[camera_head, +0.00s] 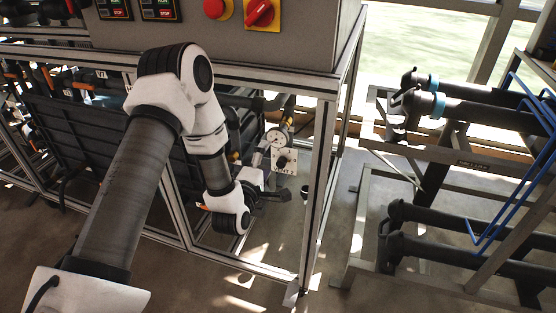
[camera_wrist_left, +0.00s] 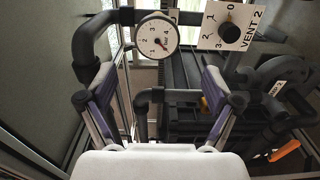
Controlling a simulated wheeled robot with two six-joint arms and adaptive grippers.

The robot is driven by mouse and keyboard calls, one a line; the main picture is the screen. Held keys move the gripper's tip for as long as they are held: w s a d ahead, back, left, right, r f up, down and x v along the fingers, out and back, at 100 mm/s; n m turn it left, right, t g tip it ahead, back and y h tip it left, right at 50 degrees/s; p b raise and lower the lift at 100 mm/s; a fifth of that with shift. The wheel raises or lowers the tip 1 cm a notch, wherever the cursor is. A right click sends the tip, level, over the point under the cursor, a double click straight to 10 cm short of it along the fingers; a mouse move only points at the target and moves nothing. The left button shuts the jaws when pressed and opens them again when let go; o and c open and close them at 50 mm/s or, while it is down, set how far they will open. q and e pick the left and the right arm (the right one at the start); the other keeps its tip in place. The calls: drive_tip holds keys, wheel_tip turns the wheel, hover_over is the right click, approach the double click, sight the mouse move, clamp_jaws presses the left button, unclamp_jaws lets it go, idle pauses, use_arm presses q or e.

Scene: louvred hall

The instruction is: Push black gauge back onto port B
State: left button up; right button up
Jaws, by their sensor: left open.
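A round gauge with a white dial, dark rim and red needle (camera_wrist_left: 157,36) shows at the top middle of the left wrist view, beside dark pipework. In the head view the gauge (camera_head: 277,138) sits inside the metal frame, just above my left gripper (camera_head: 270,193). In the left wrist view my left gripper (camera_wrist_left: 158,100) is open, its two fingers wide apart with nothing held. The gauge lies beyond the fingertips, apart from them. I cannot make out a label for port B, nor whether the gauge is fully seated. My right gripper is out of view.
A white VENT 2 plate with a black knob (camera_wrist_left: 229,33) stands right of the gauge. Black pipes (camera_wrist_left: 95,45) run at upper left. Frame posts (camera_head: 318,180) stand right of my left arm. A pipe rack (camera_head: 450,170) stands farther right; bare floor lies between.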

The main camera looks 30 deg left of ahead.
sight(276, 139)
use_arm(q)
drive_tip(key=b+x, duration=0.1)
drive_tip(key=x, duration=0.9)
drive_tip(key=shift+s+r, duration=0.1)
drive_tip(key=shift+r, duration=0.1)
drive_tip(key=shift+b, duration=0.35)
clamp_jaws()
drive_tip(key=v, duration=0.7)
drive_tip(key=shift+p, duration=0.4)
drive_tip(key=shift+d+f, duration=0.1)
